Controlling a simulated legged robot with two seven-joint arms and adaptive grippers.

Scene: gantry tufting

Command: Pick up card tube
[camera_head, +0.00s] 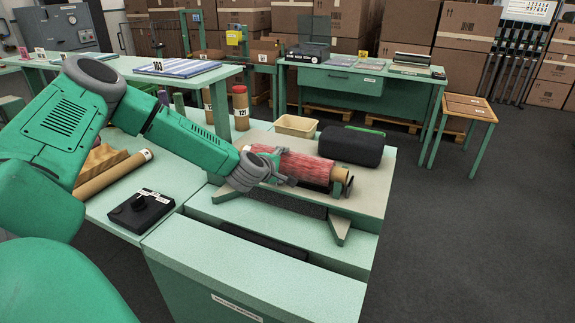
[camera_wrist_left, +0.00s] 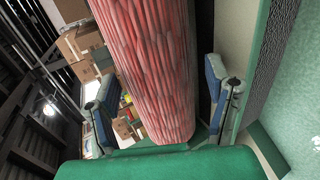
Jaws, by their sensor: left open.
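A roll wound with pink-red yarn (camera_head: 305,167) lies across a stand, with a tan card tube end (camera_head: 340,175) sticking out at its right. My left gripper (camera_head: 279,167) is at the roll's left part. In the left wrist view the yarn roll (camera_wrist_left: 155,70) runs between the two spread fingers of my left gripper (camera_wrist_left: 162,95), with gaps visible beside it. Part of the roll is hidden by the fingers in the head view. A bare brown card tube (camera_head: 113,175) lies on the left table, and an upright labelled tube (camera_head: 240,108) stands further back. My right gripper is not in view.
The stand (camera_head: 375,185) rests on a green bench. A black rounded block (camera_head: 350,146) and a cream tray (camera_head: 296,126) sit just behind the roll. A black control box (camera_head: 141,211) is on the left table. A wooden stool (camera_head: 468,108) and open floor are at the right.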

